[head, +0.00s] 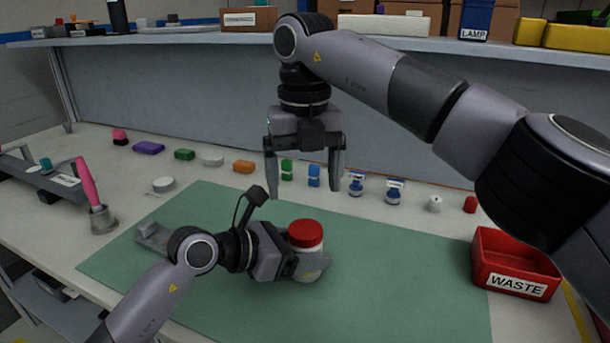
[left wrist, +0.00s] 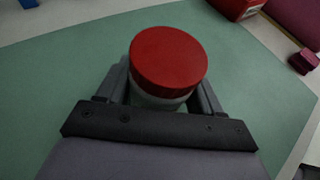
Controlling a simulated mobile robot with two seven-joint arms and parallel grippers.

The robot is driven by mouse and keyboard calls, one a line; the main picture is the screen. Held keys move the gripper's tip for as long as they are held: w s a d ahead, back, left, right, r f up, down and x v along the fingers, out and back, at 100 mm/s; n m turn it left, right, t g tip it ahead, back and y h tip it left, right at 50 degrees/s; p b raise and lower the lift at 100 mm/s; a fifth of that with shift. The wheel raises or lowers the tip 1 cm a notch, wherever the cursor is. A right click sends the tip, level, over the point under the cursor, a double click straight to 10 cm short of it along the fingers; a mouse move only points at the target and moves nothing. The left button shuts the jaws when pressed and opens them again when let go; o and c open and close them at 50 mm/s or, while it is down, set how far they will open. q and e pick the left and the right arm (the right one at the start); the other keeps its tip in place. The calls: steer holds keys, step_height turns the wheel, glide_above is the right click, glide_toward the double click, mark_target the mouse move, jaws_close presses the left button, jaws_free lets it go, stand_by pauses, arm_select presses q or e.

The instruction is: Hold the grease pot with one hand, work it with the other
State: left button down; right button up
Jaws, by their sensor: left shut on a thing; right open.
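The grease pot (head: 306,240) is a pale jar with a red lid, standing on the green mat (head: 400,290). My left gripper (head: 308,264) is shut around the jar's body below the lid. In the left wrist view the red lid of the grease pot (left wrist: 168,62) sits on the jar between the two fingers of my left gripper (left wrist: 160,95). My right gripper (head: 305,185) is open and empty, pointing down above the back of the mat, up and behind the pot. The lower part of the jar is partly hidden by my left gripper.
A red WASTE bin (head: 513,264) stands at the right. A pink-handled brush (head: 91,190) stands in a grey holder at the left. A grey part (head: 152,236) lies on the mat's left side. Several small coloured items line the back. The mat's right half is clear.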

arm_select(q)
steer(key=shift+c, duration=0.4)
jaws_free()
steer(key=shift+a, duration=0.15)
steer(key=shift+v, duration=3.45)
steer(key=shift+s, duration=0.15)
